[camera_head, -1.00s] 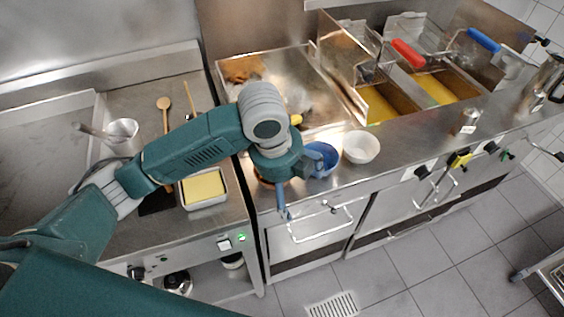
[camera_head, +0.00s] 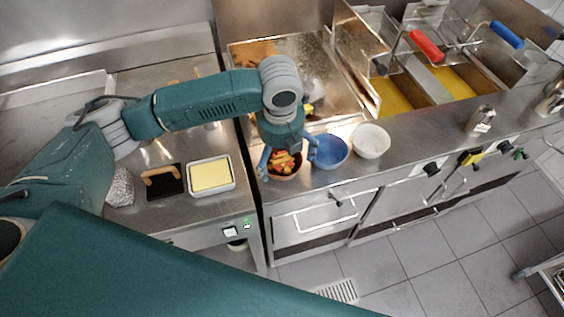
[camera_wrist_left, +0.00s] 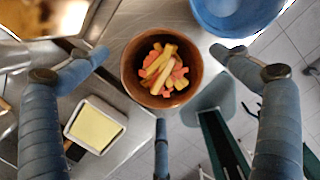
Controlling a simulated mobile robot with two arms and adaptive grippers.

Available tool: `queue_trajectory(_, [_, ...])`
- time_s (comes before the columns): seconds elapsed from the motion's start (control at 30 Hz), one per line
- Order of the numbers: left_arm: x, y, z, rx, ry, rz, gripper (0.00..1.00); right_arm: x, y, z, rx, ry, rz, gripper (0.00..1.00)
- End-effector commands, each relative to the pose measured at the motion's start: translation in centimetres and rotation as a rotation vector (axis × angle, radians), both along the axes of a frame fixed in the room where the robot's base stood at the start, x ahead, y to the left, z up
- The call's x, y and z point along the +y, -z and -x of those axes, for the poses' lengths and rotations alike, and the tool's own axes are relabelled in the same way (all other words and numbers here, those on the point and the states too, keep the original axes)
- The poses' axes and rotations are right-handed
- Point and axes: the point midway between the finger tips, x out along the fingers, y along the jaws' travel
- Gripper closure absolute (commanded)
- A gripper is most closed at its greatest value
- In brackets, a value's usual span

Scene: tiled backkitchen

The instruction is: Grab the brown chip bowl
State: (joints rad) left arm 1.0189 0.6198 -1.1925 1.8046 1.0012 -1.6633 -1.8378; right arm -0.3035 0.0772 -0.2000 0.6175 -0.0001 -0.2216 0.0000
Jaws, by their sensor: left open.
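The brown chip bowl (camera_head: 292,173) stands on the steel counter near its front edge, with yellow and reddish pieces in it. It also shows in the left wrist view (camera_wrist_left: 129,76), below the open fingers. My left gripper (camera_head: 288,162) is open, its fingers spread on either side of the bowl in the head view. In the left wrist view the left gripper (camera_wrist_left: 160,65) has one finger at the left and one at the right, with a third finger low in the middle. None visibly grips the bowl. My right gripper is not in view.
A blue bowl (camera_head: 329,152) stands close to the right of the brown bowl, with a white bowl (camera_head: 371,141) beyond it. A tray with a yellow block (camera_head: 211,175) sits to the left. Fryers (camera_head: 440,85) are behind at the right.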

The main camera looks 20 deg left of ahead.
Motion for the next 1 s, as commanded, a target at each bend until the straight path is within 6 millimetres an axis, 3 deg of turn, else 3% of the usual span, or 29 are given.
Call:
queue_trajectory(0.03, [-0.1,0.4,-0.1,0.004,-0.001,0.000,0.00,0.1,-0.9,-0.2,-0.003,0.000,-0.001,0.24])
queue_trajectory(0.2, [0.0,2.5,-0.4,0.000,0.000,0.000,0.00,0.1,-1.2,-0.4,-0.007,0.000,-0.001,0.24])
queue_trajectory(0.47, [0.0,2.9,-0.5,-0.001,0.000,0.000,0.00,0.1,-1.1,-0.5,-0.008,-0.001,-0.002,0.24])
queue_trajectory(0.73, [0.0,2.9,-0.5,-0.001,0.000,0.001,0.52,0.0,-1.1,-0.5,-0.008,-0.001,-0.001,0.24])
queue_trajectory(1.0, [0.0,2.7,-0.6,-0.003,0.000,0.001,0.52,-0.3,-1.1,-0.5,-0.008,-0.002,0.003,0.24])
